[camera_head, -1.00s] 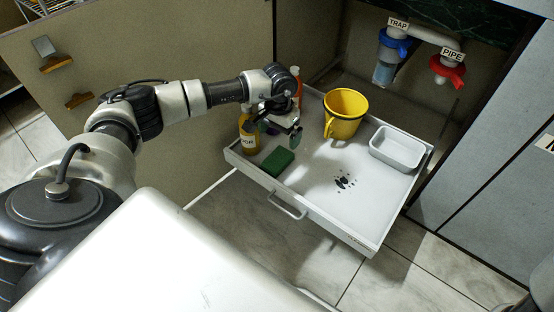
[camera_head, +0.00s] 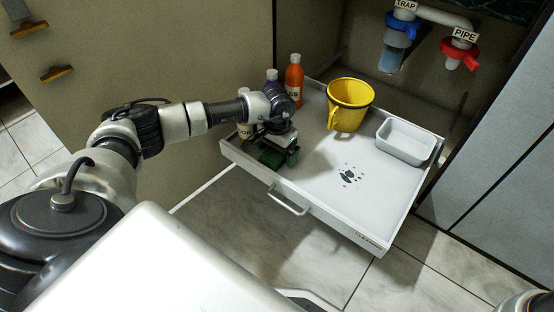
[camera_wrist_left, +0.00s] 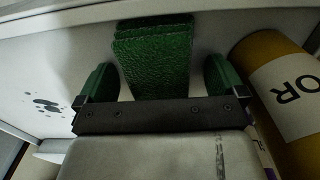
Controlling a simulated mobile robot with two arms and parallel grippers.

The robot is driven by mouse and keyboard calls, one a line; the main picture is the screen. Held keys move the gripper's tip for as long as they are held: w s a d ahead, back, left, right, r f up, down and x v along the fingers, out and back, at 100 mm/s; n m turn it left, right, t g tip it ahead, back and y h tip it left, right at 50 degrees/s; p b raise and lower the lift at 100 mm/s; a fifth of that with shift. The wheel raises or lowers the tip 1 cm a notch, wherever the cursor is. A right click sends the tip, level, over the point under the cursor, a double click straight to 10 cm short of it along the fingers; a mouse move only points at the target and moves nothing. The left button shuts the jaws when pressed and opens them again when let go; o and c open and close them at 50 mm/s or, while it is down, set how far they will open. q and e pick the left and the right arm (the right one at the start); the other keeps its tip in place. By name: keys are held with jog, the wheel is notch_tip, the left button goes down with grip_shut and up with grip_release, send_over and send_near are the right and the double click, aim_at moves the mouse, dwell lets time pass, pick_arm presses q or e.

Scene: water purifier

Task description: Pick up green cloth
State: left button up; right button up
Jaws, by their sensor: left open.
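The green cloth (camera_head: 267,158) is a folded dark green block in the front left corner of the white drawer tray (camera_head: 330,205). My left gripper (camera_head: 280,154) is down over it and hides much of it in the head view. In the left wrist view, the cloth (camera_wrist_left: 155,60) shows between the two green-tipped fingers of the open left gripper (camera_wrist_left: 160,84), with a gap on each side. My right gripper is not in view.
A yellow bottle (camera_wrist_left: 285,100) stands close beside the gripper.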

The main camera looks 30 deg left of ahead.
pick_arm(q)
jog(key=shift+c, duration=0.5)
jog(key=c, duration=0.9)
